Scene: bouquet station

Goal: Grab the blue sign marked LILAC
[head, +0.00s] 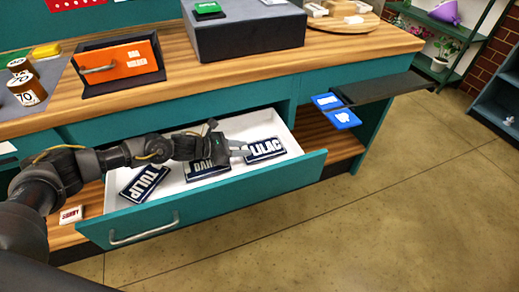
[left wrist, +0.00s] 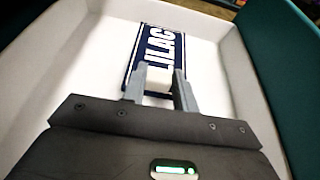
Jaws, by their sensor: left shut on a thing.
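The dark blue sign marked LILAC (head: 265,150) lies at the right end of the open drawer (head: 255,124). It also shows in the left wrist view (left wrist: 157,48), flat or nearly flat against the white drawer floor. My left gripper (head: 243,152) reaches in from the left, with its fingers at the sign's near left edge. In the left wrist view the two fingers (left wrist: 160,85) are shut on the end of the LILAC sign. Their tips hide a little of that end. My right gripper is in neither view.
A TULIP sign (head: 144,184) and a partly hidden DAHLIA-like sign (head: 207,168) lie in the same drawer. The teal drawer front (head: 215,195) stands pulled out. The counter is above.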

